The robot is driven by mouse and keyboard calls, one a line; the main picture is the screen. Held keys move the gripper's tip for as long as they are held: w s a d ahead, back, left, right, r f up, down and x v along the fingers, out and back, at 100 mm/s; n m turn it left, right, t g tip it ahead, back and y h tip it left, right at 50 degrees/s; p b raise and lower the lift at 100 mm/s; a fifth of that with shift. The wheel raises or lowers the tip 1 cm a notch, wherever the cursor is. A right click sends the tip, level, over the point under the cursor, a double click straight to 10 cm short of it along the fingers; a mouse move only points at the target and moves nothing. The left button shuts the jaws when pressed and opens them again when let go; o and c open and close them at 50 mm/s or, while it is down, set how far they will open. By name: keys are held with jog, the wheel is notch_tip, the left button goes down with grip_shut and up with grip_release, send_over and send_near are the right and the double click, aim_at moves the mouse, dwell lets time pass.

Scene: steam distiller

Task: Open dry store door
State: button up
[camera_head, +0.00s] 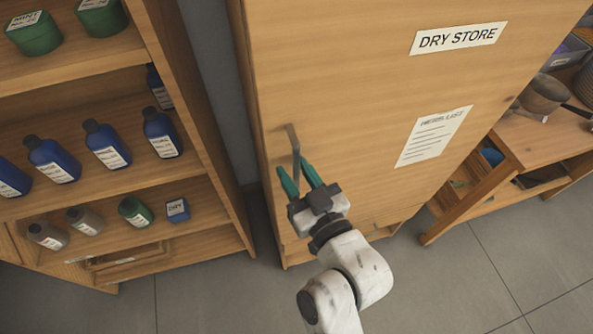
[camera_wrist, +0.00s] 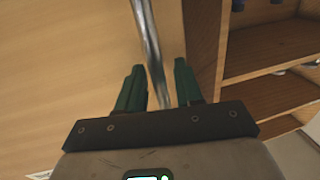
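The dry store door (camera_head: 350,70) is a tall wooden panel with a "DRY STORE" label (camera_head: 457,38) and a paper list (camera_head: 433,136). It looks shut. Its metal bar handle (camera_head: 294,148) is upright near the door's left edge. My gripper (camera_head: 297,171) is at the handle's lower part, with its green fingers apart. In the wrist view, the handle (camera_wrist: 149,45) runs down between the two fingers (camera_wrist: 160,75), with a gap visible on each side. The fingers do not appear closed on it. The handle's lower end is partly hidden by my gripper.
Left of the door stands an open wooden shelf (camera_head: 215,150) with several bottles and jars, across a narrow gap. It also shows at right in the wrist view (camera_wrist: 270,100). A wooden table (camera_head: 545,140) with bowls stands at right. Tiled floor (camera_head: 450,290) is clear in front.

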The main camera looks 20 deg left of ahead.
grip_shut()
dwell(0.5)
